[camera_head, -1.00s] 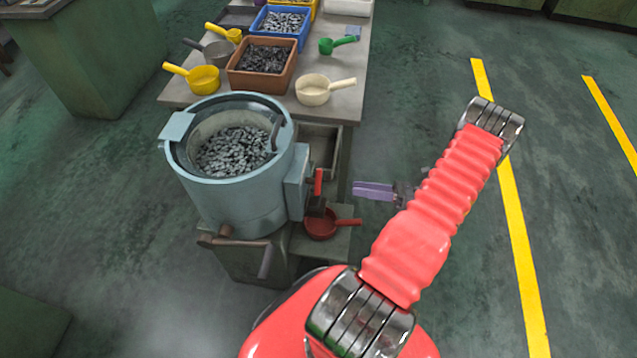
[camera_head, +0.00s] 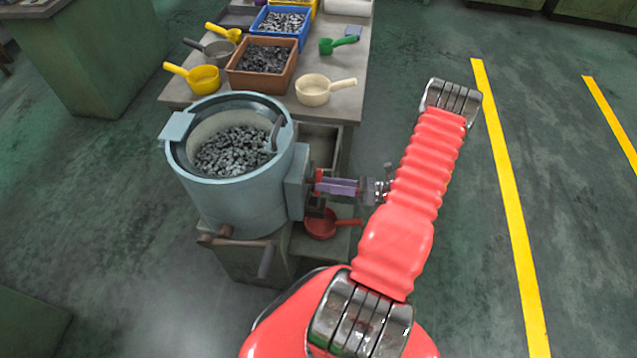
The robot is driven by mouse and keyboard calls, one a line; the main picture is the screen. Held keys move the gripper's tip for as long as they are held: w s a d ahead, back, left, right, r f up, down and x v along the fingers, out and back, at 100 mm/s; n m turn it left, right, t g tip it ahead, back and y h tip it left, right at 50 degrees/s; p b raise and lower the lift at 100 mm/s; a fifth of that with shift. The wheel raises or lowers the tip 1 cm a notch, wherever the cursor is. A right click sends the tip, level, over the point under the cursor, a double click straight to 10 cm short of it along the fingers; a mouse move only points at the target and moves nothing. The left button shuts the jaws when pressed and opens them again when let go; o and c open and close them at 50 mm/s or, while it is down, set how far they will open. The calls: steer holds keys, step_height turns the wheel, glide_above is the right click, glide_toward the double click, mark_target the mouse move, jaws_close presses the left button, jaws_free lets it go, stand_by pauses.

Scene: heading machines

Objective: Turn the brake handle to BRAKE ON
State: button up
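The red handle (camera_head: 319,175), which I take for the brake handle, is on the small grey-blue box (camera_head: 298,181) at the right side of the round drum (camera_head: 240,203). My gripper (camera_head: 322,186) has purple fingers pointing left, and their tips are at the handle. The fingers cover much of the handle; a bit of red shows above them. I cannot tell whether they touch it or are closed on it. No BRAKE ON marking is readable.
A red ladle (camera_head: 321,226) lies just below my gripper. A brown crank bar (camera_head: 240,243) sticks out at the drum's lower front. Behind is a bench (camera_head: 345,102) with bins and scoops. The floor to the right is clear, with yellow lines.

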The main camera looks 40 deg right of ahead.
mark_target(312, 181)
steer(key=shift+x, duration=1.45)
jaws_close()
